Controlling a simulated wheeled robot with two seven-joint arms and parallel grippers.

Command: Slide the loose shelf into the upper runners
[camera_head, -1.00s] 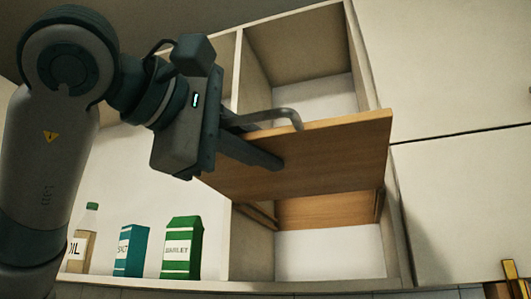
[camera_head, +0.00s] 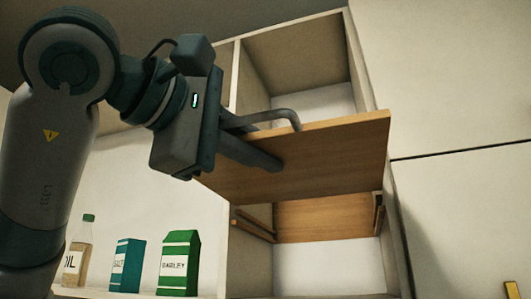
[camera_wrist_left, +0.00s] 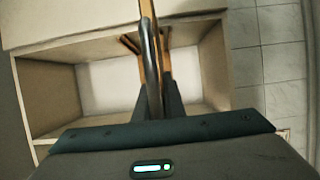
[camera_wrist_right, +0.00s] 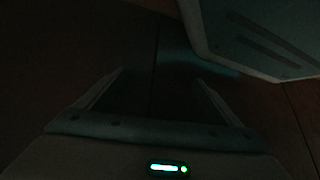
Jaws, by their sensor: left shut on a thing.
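The loose wooden shelf (camera_head: 310,165) is in front of the cabinet bay, tilted in the head view, with a bent grey bar (camera_head: 285,114) along its upper side. My left gripper (camera_head: 262,152) is shut on the shelf near its left part; one finger shows against its underside. In the left wrist view the shelf (camera_wrist_left: 163,50) appears edge-on between the fingers. Wooden runners (camera_head: 255,224) show on the bay walls, beside another wooden board (camera_head: 325,218) inside. The shelf hides part of the bay, including any runners behind it. My right gripper (camera_wrist_right: 158,85) is open and empty in a dark view.
An oil bottle (camera_head: 77,253), a teal salt carton (camera_head: 126,266) and a green barley carton (camera_head: 179,265) stand in the cabinet's left part. A closed pale door (camera_head: 450,75) is right of the bay. A pale, dark-panelled object (camera_wrist_right: 260,35) is near my right gripper.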

